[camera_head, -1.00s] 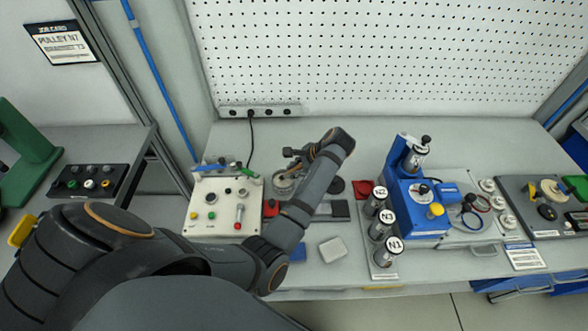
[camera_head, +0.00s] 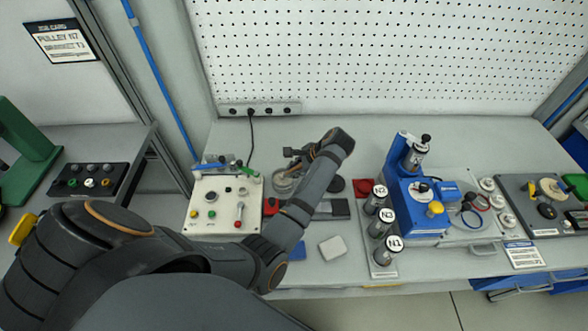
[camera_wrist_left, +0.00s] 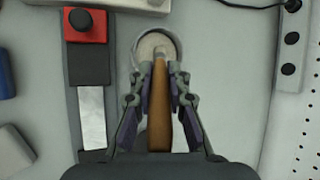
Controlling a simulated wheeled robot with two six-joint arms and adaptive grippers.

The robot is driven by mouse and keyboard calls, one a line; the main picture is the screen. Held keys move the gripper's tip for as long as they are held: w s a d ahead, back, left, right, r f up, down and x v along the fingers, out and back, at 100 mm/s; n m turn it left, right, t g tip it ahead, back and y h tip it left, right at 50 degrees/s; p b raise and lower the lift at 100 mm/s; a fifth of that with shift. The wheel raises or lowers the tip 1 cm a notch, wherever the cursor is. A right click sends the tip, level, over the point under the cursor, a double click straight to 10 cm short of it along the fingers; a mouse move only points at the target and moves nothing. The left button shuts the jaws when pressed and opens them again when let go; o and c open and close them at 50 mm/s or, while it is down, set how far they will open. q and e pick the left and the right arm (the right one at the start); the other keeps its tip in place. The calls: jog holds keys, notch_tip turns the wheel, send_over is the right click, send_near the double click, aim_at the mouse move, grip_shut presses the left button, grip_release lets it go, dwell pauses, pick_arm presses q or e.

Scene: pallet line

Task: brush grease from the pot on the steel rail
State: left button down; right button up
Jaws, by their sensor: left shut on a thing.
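My left gripper (camera_head: 292,153) reaches over the bench from above; in the left wrist view its fingers (camera_wrist_left: 160,98) are shut on the brown handle of the brush (camera_wrist_left: 160,128). The grease pot (camera_wrist_left: 143,44) is a round, pale-filled cup just beyond the fingertips. The brush's tip overlaps the pot's opening; I cannot tell how deep it is. In the head view the pot (camera_head: 284,184) sits below the gripper. The steel rail (camera_wrist_left: 93,118) is a bright strip on a dark base, left of the gripper in the wrist view. My arm hides part of it in the head view. My right gripper is out of view.
A white control box (camera_head: 222,205) stands left of the pot. A red block with a black knob (camera_wrist_left: 86,24) is at the rail's end. Labelled canisters (camera_head: 381,225) and a blue fixture (camera_head: 415,200) stand to the right. The bench behind the gripper is clear.

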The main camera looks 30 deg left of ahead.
pick_arm(q)
jog(key=shift+f, duration=0.1)
dwell(0.7)
jog(key=shift+p, duration=0.5)
dwell(0.8)
notch_tip(320, 180, up, 5)
jog(key=p, duration=0.7)
notch_tip(320, 180, up, 2)
jog(key=shift+r+p, duration=0.1)
jog(key=shift+p, duration=0.45)
jog(key=shift+f, duration=0.2)
